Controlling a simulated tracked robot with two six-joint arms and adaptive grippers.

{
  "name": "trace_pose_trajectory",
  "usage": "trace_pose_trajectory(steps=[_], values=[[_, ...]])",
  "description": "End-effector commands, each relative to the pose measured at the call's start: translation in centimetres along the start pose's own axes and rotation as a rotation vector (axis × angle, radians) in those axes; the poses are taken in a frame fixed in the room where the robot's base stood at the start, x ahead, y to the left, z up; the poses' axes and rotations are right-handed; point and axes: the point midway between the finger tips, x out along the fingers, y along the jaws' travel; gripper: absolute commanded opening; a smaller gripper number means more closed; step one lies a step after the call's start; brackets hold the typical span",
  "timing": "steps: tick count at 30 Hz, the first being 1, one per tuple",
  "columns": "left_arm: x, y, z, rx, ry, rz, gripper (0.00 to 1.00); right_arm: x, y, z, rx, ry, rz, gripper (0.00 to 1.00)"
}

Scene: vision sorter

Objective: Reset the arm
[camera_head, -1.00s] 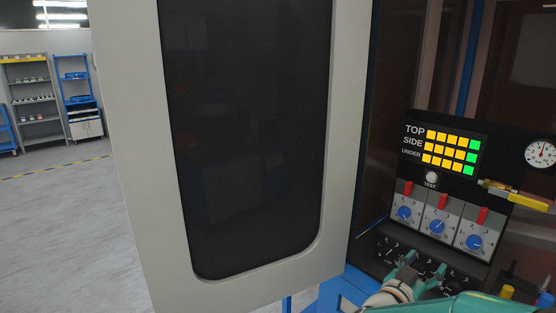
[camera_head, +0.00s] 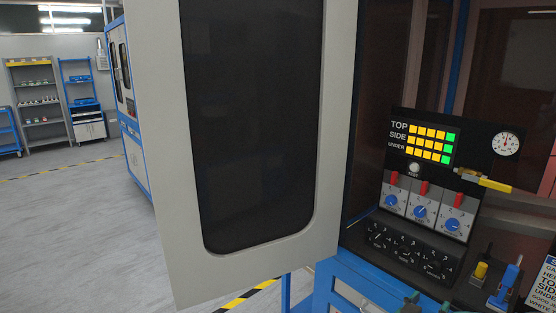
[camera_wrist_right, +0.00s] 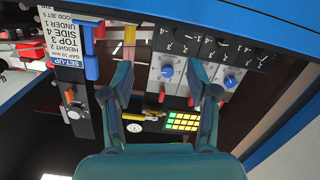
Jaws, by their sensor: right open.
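My right gripper (camera_head: 426,303) shows only as teal fingertips at the bottom edge of the head view, in front of the blue cabinet ledge. In the right wrist view my right gripper (camera_wrist_right: 163,88) has its two teal fingers spread wide with nothing between them. The control panel (camera_head: 480,170) is beyond it, with a grid of yellow and green lights (camera_head: 432,141), red switches over blue knobs (camera_head: 421,211), and a row of black dials (camera_head: 411,250). The panel appears upside down in the wrist view. My left gripper is not in view.
A grey cabinet door (camera_head: 335,160) with a dark window stands open left of the panel. A yellow-handled valve (camera_head: 483,180), a gauge (camera_head: 505,144), yellow and blue levers (camera_head: 508,283) and a sign (camera_head: 545,290) are at the right. Clear floor (camera_head: 80,220) lies left.

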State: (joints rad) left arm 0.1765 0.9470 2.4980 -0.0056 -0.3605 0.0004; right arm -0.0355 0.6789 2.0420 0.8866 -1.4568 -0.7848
Motion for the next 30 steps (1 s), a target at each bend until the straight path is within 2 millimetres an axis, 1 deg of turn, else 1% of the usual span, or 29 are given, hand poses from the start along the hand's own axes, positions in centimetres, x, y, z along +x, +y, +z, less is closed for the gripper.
trace_pose_trajectory(steps=[1,2,3,5,6,7,8,9,11,12,14,15,17,18,20,21,24,27,28,30], values=[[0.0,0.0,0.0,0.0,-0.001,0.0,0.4,0.0,-0.4,1.9,-0.031,-0.026,-0.032,0.59],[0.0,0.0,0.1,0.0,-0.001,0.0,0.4,0.0,-0.7,3.0,-0.046,-0.041,-0.053,0.59],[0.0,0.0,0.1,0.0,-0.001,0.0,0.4,-0.2,-1.3,4.6,-0.064,-0.066,-0.091,0.59],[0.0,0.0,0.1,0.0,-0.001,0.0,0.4,-0.6,-2.0,7.1,-0.089,-0.108,-0.151,0.59],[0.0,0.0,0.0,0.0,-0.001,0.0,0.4,-1.1,-2.7,9.2,-0.105,-0.146,-0.202,0.59],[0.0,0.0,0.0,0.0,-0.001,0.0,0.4,-1.5,-3.1,10.6,-0.114,-0.175,-0.236,0.59],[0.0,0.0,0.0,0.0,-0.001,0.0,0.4,-2.3,-3.6,12.6,-0.124,-0.216,-0.286,0.59],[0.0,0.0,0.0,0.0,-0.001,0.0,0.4,-3.3,-4.2,14.9,-0.134,-0.27,-0.347,0.59],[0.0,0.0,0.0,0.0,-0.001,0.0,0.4,-5.6,-5.2,18.9,-0.144,-0.374,-0.452,0.59],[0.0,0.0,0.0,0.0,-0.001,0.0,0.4,-7.4,-5.6,21.3,-0.147,-0.447,-0.521,0.59],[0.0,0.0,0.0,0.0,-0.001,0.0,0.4,-10.5,-6.0,24.7,-0.149,-0.564,-0.617,0.59],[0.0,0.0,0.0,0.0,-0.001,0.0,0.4,-12.8,-6.1,26.8,-0.15,-0.646,-0.678,0.59],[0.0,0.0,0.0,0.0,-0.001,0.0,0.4,-16.5,-5.9,29.4,-0.151,-0.774,-0.762,0.59],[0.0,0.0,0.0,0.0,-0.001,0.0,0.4,-18.9,-5.7,30.8,-0.152,-0.857,-0.813,0.59],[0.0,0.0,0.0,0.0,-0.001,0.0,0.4,-22.5,-5.1,32.4,-0.157,-0.979,-0.878,0.59],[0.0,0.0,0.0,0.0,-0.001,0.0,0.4,-24.7,-4.6,33.2,-0.162,-1.054,-0.913,0.59],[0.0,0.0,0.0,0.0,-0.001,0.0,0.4,-29.0,-3.1,34.1,-0.175,-1.218,-0.972,0.59],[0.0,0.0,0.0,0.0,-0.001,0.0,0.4,-31.4,-2.0,34.6,-0.174,-1.34,-0.978,0.59],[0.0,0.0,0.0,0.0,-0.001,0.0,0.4,-31.8,-1.8,34.7,-0.169,-1.365,-0.97,0.59],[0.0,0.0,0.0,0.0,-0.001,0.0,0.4,-31.9,-1.3,34.8,-0.151,-1.399,-0.945,0.59]])
